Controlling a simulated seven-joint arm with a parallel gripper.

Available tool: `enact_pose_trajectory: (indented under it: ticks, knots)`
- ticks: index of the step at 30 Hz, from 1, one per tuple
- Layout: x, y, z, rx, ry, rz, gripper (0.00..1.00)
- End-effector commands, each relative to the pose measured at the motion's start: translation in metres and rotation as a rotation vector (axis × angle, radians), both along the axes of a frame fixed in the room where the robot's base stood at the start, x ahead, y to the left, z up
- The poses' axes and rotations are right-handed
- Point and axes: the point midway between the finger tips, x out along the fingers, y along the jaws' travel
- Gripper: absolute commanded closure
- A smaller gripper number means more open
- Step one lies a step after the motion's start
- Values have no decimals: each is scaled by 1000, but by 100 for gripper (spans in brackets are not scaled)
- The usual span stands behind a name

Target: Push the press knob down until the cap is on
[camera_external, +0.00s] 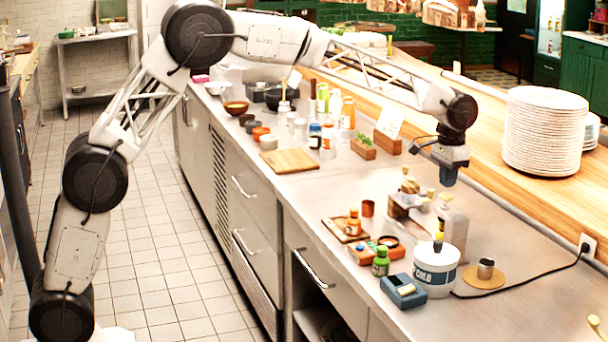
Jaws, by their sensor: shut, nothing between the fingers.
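My gripper (448,178) is shut and empty, pointing down in the air above the right part of the steel counter. Below it and to its left is a small wooden and metal stand (399,207) with a round brass-coloured knob (406,172) on top; this looks like the press. The gripper appears apart from the knob. A clear bottle (453,228) with a tan top stands just right of the stand. Whether a cap sits under the knob is too small to tell.
A plate stack (545,130) stands behind right.

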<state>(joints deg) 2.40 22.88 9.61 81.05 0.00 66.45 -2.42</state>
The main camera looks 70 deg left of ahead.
Motion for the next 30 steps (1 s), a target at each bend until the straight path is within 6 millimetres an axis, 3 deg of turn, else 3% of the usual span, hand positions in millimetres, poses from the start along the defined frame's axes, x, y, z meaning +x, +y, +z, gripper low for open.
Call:
enact_pose_trajectory:
  ticks: [30]
  knots:
    - [0, 0, -24, 0, 0, 0, 100]
